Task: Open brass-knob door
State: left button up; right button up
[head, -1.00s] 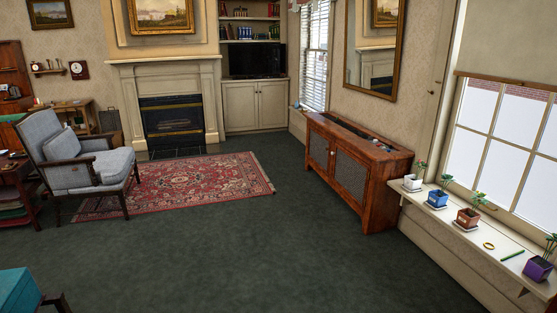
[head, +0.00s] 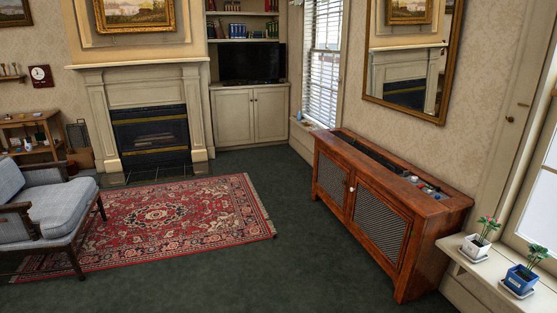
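A reddish-brown wooden cabinet (head: 440,222) stands along the right wall with two mesh-panelled doors, both shut. Its left door (head: 331,178) is farther from me and its right door (head: 379,222) is nearer. Small knobs (head: 352,189) sit where the two doors meet; one looks pale, and they are too small to tell which is brass. A tall pale door or panel (head: 519,100) beside the right window has a small dark knob (head: 510,119) and looks shut. Neither of my grippers is in view.
Dark green carpet (head: 250,280) is clear in front of the wooden cabinet. A red patterned rug (head: 160,215) and a grey armchair (head: 60,208) lie to the left. A windowsill with potted plants (head: 480,244) juts out at right. A cream built-in cupboard (head: 250,115) stands at the back.

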aim_at(332, 176)
jog(key=i, duration=2.3)
